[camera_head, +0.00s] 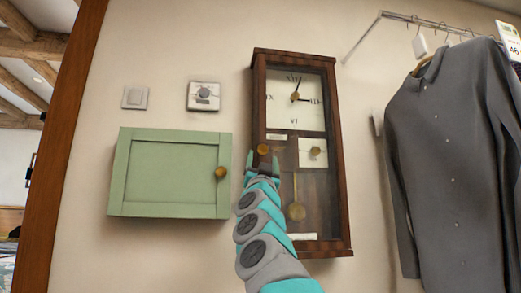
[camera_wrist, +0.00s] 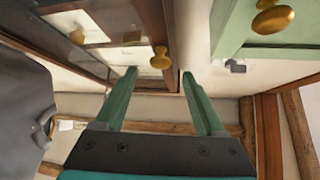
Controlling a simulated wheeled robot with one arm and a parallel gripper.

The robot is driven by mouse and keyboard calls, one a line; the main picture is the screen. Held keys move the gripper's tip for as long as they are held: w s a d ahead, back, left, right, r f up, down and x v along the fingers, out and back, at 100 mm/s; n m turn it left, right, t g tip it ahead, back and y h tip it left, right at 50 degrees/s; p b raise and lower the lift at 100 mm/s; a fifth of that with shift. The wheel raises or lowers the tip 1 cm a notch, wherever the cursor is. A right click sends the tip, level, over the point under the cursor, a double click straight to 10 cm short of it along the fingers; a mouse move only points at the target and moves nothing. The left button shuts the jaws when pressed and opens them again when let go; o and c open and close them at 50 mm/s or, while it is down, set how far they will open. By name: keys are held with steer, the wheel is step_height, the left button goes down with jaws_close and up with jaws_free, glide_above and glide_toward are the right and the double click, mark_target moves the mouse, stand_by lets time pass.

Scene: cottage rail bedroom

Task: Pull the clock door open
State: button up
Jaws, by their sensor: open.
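The wooden wall clock (camera_head: 258,95) has a glazed door (camera_head: 320,190) that looks shut in its frame. A brass knob (camera_head: 263,149) sits at the door's left edge; it also shows in the wrist view (camera_wrist: 161,58). A second brass knob (camera_head: 315,151) is at the right. My gripper (camera_head: 262,162) is at the left knob, reaching up from below. In the wrist view my gripper (camera_wrist: 159,75) has its two green fingers apart. The left knob appears between and just beyond the fingertips; I cannot tell whether they touch it.
A green wall cabinet (camera_head: 165,175) with a brass knob (camera_head: 221,172) hangs close left of the clock. A switch (camera_head: 135,98) and a thermostat (camera_head: 204,96) are above it. A grey shirt (camera_head: 450,150) hangs from a rail (camera_head: 420,20) at right.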

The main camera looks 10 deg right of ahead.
mark_target(263, 149)
steer(key=p+x, duration=0.4)
steer(key=x, duration=0.1)
steer(key=shift+w+r, duration=0.1)
steer(key=shift+r, duration=0.15)
steer(key=shift+w+d+r+p, duration=0.1)
steer(key=shift+w+r+p, duration=0.2)
steer(key=shift+w+p, duration=0.45)
steer(key=shift+s, duration=0.15)
jaws_close()
stand_by(0.6)
